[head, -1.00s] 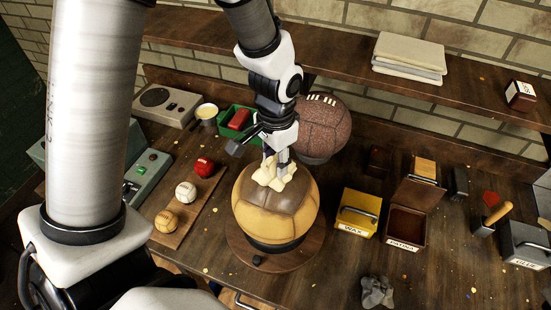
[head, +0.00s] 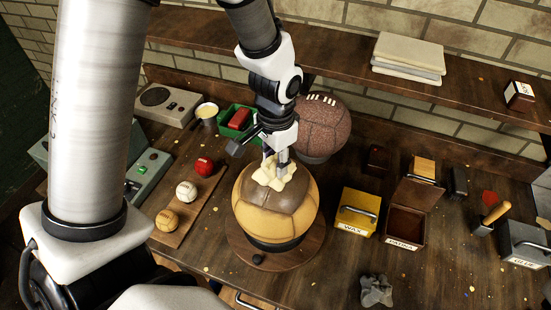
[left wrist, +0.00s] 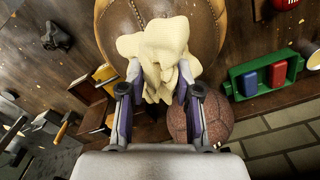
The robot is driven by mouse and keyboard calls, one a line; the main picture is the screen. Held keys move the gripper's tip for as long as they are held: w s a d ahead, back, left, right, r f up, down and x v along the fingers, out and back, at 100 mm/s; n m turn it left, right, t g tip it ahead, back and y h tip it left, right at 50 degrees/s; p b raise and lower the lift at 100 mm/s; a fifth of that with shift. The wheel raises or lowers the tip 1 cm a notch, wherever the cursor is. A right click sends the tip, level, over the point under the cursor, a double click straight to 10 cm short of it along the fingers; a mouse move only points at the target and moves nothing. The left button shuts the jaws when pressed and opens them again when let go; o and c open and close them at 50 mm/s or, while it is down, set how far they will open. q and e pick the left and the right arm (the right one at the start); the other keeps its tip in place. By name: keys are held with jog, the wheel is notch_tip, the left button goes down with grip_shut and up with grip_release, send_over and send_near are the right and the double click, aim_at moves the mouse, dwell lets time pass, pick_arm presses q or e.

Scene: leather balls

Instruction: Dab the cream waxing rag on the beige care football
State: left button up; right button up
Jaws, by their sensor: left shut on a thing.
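The beige care football (head: 270,212) sits on a round wooden stand (head: 262,258) in the middle of the bench. Its panels are tan, with a darker brown area on top. My left gripper (head: 275,163) is above the ball, pointing down, shut on the cream waxing rag (head: 272,175). The crumpled rag rests against the dark top of the ball. In the left wrist view the rag (left wrist: 160,55) bulges out between the fingers and overlaps the ball (left wrist: 205,25). My right gripper is not in view.
A brown laced football (head: 323,125) stands behind. A green tray (head: 225,130) and small balls on a board (head: 190,205) lie left. A yellow wax box (head: 357,212), an open patina box (head: 405,228) and a grey rag (head: 377,291) lie right.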

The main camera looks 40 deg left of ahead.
pick_arm(q)
jog(key=p, duration=0.3)
jog(key=shift+f, duration=0.1)
dwell(4.6)
jog(key=shift+r, duration=3.6)
